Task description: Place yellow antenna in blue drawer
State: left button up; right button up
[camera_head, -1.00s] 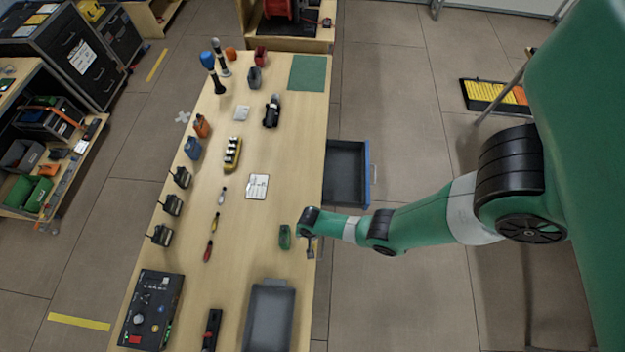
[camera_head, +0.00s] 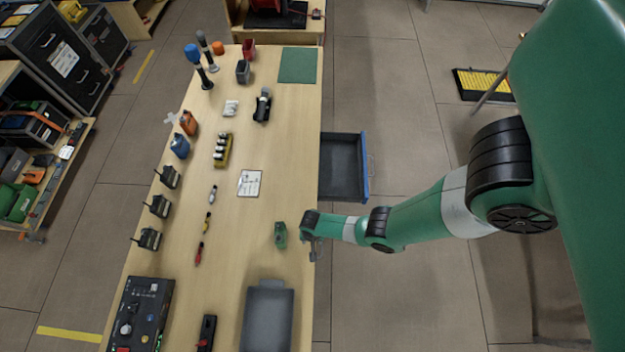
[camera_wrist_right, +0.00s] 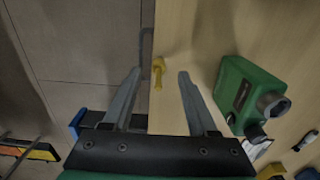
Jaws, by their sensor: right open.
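The yellow antenna (camera_wrist_right: 158,68) shows in the right wrist view near the tabletop's edge, between the fingers of my right gripper (camera_wrist_right: 160,74). The fingers are open and apart from it. In the head view my right gripper (camera_head: 316,250) is over the table's right edge, and I cannot make out the antenna there. The blue drawer (camera_head: 365,165) is pulled out from the table's right side, farther back than the gripper. It is open and its dark inside looks empty. My left gripper is not in view.
A green device (camera_head: 280,235) stands on the table close left of the right gripper. A grey tray (camera_head: 267,315) is at the near end. Radios (camera_head: 149,239), screwdrivers and bottles line the left side. The table around the white card (camera_head: 249,183) is mostly clear.

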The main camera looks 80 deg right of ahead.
notch_tip(320, 180, down, 4)
jog(key=b, duration=0.3)
jog(key=shift+s+a+f, duration=0.1)
jog(key=shift+f, duration=0.15)
jog(key=shift+r, duration=0.2)
grip_shut()
